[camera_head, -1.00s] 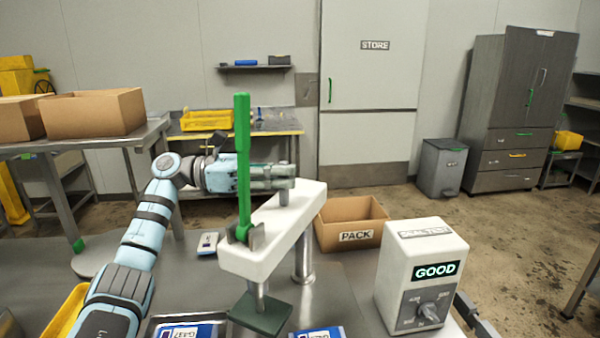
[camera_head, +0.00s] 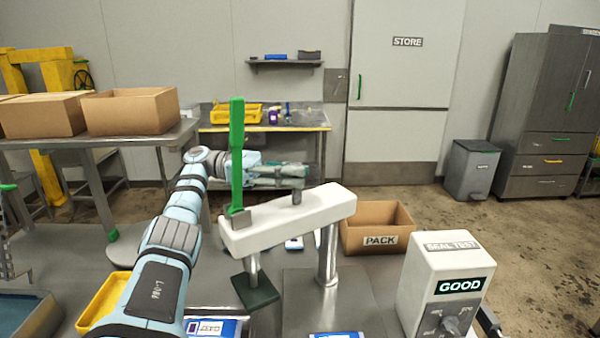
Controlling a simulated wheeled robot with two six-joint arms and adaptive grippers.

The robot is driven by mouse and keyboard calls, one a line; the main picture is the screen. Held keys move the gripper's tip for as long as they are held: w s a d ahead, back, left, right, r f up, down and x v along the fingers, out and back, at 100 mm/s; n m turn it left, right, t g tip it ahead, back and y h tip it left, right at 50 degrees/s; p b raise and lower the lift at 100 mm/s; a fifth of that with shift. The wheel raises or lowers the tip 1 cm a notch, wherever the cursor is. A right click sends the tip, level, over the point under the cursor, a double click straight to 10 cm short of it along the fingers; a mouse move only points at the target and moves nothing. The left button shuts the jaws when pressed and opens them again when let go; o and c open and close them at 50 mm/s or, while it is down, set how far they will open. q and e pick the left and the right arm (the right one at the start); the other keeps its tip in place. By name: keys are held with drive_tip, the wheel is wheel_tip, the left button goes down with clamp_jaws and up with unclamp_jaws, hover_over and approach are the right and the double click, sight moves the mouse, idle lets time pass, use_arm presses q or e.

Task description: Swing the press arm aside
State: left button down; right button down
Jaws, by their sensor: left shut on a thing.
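The press arm (camera_head: 285,217) is a long white beam on a steel post (camera_head: 328,256). A green upright handle (camera_head: 237,150) rises from its left end, with a dark green press pad (camera_head: 256,291) hanging below. A short grey peg (camera_head: 297,197) stands on top of the beam. My left gripper (camera_head: 304,171) reaches in behind the green handle, its fingertips close together at the peg. It is shut on the press arm, though the exact contact is hard to see. My right gripper is not in view.
A white seal tester (camera_head: 450,262) showing GOOD stands at the front right. An open PACK carton (camera_head: 378,240) lies behind the post. Blue-labelled pouches (camera_head: 218,326) lie at the front edge, by a yellow tray (camera_head: 103,303). A grey base plate (camera_head: 300,300) lies bare beside the pad.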

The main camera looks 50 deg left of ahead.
use_arm(q)
drive_tip(key=c, duration=1.8)
unclamp_jaws()
drive_tip(key=shift+o, duration=1.4)
drive_tip(key=shift+w+d, duration=0.1)
drive_tip(key=shift+w, duration=0.05)
drive_tip(key=shift+w+d, duration=0.1)
drive_tip(key=shift+w, duration=0.1)
drive_tip(key=shift+s+r, duration=0.1)
wheel_tip(320, 180, up, 10)
drive_tip(key=shift+f, duration=0.25)
drive_tip(key=shift+r, duration=0.1)
